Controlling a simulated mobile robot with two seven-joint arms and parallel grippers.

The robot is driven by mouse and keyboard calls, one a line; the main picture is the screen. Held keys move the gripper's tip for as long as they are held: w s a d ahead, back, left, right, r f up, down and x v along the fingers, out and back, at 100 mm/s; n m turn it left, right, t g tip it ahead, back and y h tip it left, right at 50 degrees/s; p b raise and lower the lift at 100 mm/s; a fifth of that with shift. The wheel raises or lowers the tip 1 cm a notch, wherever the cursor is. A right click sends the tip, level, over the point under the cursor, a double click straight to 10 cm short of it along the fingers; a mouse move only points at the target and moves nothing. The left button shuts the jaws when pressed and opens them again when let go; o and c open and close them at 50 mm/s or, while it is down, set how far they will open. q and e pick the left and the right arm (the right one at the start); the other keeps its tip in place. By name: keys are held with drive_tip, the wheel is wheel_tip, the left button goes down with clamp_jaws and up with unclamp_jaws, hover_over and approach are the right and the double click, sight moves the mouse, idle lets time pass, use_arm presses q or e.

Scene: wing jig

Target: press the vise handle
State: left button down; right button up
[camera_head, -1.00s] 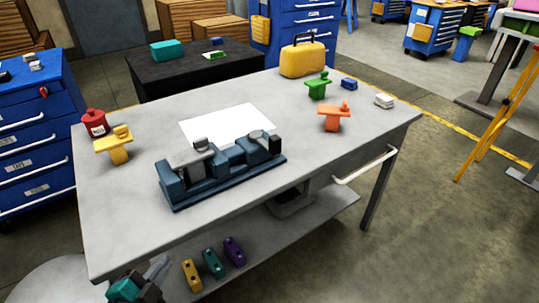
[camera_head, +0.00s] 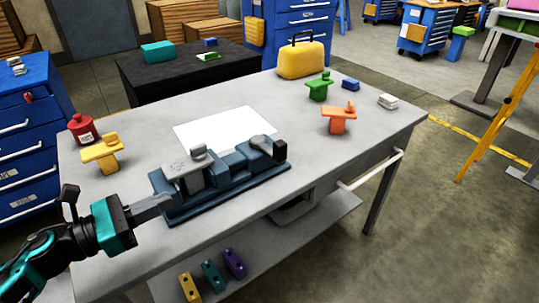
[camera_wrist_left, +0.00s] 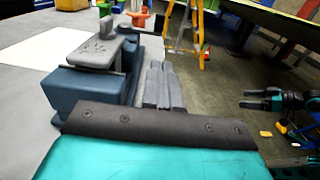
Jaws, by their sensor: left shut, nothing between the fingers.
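The blue vise (camera_head: 232,190) stands on the grey workbench, with a grey flat handle plate (camera_head: 186,177) on its left part and a dark raised piece (camera_head: 268,150) on its right part. The vise (camera_wrist_left: 85,90) and grey handle plate (camera_wrist_left: 88,55) also show in the left wrist view. My left gripper (camera_head: 166,201) is shut and empty, its fingertips close beside the vise's left end, below the plate. I cannot tell if they touch it. In the left wrist view, its fingers (camera_wrist_left: 160,82) lie just right of the vise.
A white sheet (camera_head: 222,130) lies behind the vise. Green (camera_head: 319,88) and orange (camera_head: 339,121) blocks and a yellow case (camera_head: 302,60) stand at the right. The front right bench top is clear.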

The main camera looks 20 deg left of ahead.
use_arm(q)
drive_tip(key=shift+d, duration=0.1)
drive_tip(key=p, duration=0.4)
approach(276, 152)
drive_tip(key=x, duration=0.7)
drive_tip(key=shift+d+r+b, duration=0.1)
drive_tip(key=shift+b, duration=0.2)
